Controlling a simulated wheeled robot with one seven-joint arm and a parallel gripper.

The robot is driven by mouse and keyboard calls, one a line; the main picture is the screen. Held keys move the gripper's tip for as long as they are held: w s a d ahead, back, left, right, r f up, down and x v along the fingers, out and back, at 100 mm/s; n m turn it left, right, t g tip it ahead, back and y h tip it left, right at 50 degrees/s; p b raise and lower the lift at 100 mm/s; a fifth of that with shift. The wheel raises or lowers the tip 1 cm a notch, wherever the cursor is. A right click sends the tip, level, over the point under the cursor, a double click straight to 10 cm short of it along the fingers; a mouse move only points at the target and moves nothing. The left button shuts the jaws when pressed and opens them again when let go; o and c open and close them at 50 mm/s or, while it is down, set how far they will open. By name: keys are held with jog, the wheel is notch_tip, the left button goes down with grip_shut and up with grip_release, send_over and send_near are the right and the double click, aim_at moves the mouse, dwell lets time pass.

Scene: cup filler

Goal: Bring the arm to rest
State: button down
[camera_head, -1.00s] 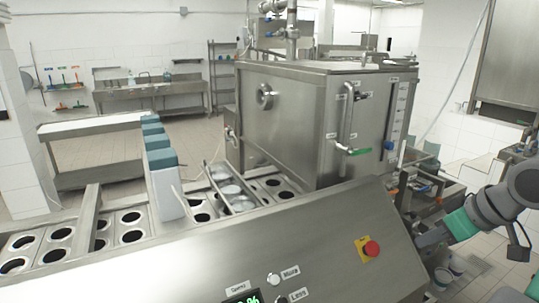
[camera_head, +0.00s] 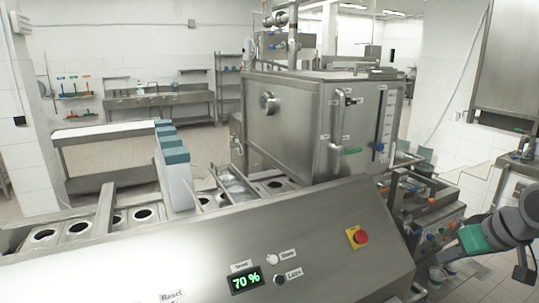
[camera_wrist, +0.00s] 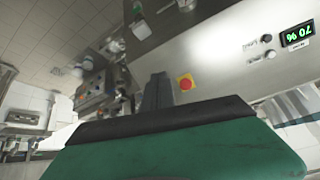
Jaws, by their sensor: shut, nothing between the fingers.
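My arm (camera_head: 500,230), grey with a green section, is at the right edge of the head view, beside the right end of the sloped control panel (camera_head: 330,225). In the wrist view my gripper (camera_wrist: 157,80) shows as dark fingers together beyond a green and black body. It is shut and holds nothing. The panel's face and red stop button (camera_wrist: 185,82) lie beyond the fingers. The fingers cannot be made out clearly in the head view.
The red stop button on its yellow plate (camera_head: 357,236) and a lit display reading 70 % (camera_head: 246,281) are on the panel. A steel tank (camera_head: 310,125) stands behind it. A valve unit (camera_head: 430,215) stands close to my arm. Tiled floor (camera_head: 490,280) shows at lower right.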

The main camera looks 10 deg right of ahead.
jog(key=s+d+f+m+g+h, duration=0.1)
jog(key=s+f+m+g, duration=0.1)
jog(key=s+f+m, duration=0.35)
jog(key=s+f+m+g+h, duration=0.1)
jog(key=s+f+m, duration=0.15)
jog(key=f, duration=0.65)
jog(key=s+a+f+g+b, duration=0.15)
jog(key=a+f, duration=0.35)
jog(key=a, duration=0.6)
jog(key=w+a+r+n, duration=0.1)
jog(key=a+n, duration=0.1)
jog(key=a, duration=0.4)
jog(key=w+a+r+n+t, duration=0.1)
jog(key=a+n, duration=0.2)
jog(key=a, duration=0.3)
jog(key=w+a+r+n+t+y, duration=0.1)
jog(key=w+a+n, duration=0.1)
jog(key=a, duration=0.4)
jog(key=shift+a+r+n+b, duration=0.3)
jog(key=shift+a+r+b, duration=0.05)
jog(key=shift+w, duration=0.1)
